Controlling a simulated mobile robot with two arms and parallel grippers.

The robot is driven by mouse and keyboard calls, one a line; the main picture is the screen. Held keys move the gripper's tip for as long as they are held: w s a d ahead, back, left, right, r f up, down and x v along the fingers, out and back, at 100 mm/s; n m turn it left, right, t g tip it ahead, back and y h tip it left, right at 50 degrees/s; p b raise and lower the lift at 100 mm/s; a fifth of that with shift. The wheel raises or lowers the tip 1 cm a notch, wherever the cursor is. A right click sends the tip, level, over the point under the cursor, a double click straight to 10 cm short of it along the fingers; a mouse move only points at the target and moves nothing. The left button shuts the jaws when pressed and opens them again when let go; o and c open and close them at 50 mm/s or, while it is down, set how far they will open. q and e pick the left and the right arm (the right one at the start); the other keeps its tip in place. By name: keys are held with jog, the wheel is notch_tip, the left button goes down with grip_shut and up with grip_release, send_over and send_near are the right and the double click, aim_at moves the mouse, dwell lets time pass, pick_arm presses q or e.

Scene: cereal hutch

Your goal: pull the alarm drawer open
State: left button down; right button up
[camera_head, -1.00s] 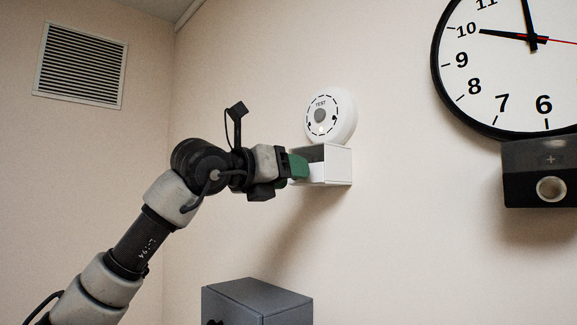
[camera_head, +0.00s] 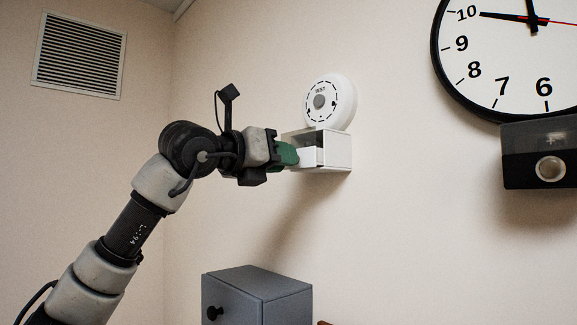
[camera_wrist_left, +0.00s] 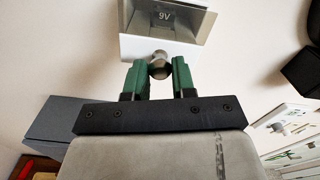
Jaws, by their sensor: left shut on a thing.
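The white round alarm (camera_head: 330,101) is on the wall, with a white box-shaped housing (camera_head: 338,152) just below it. The drawer (camera_head: 308,157) sticks partly out of this housing towards my left gripper. In the left wrist view, the drawer's white front (camera_wrist_left: 185,49) shows with an open, grey interior marked "9V" behind it. My left gripper (camera_head: 294,154) has green fingers. In the wrist view it (camera_wrist_left: 157,72) is shut on the drawer's round metal knob (camera_wrist_left: 158,64). The knob is hidden by the fingers in the head view. My right gripper is not in view.
A grey cabinet (camera_head: 258,295) with a black knob stands below. A large clock (camera_head: 510,60) and a dark box with a round button (camera_head: 550,150) are on the wall at right. A vent (camera_head: 80,57) is at upper left. The wall around the drawer is clear.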

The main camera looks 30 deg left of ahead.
pick_arm(q)
jog(key=b+v, duration=0.1)
jog(key=v, duration=0.3)
jog(key=shift+s+a, duration=0.15)
jog(key=shift+s, duration=0.1)
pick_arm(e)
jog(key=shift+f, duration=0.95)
pick_arm(q)
jog(key=c, duration=0.9)
grip_release()
jog(key=b+v, duration=0.3)
jog(key=v, duration=0.8)
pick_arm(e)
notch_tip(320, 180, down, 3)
pick_arm(q)
jog(key=shift+w, duration=0.1)
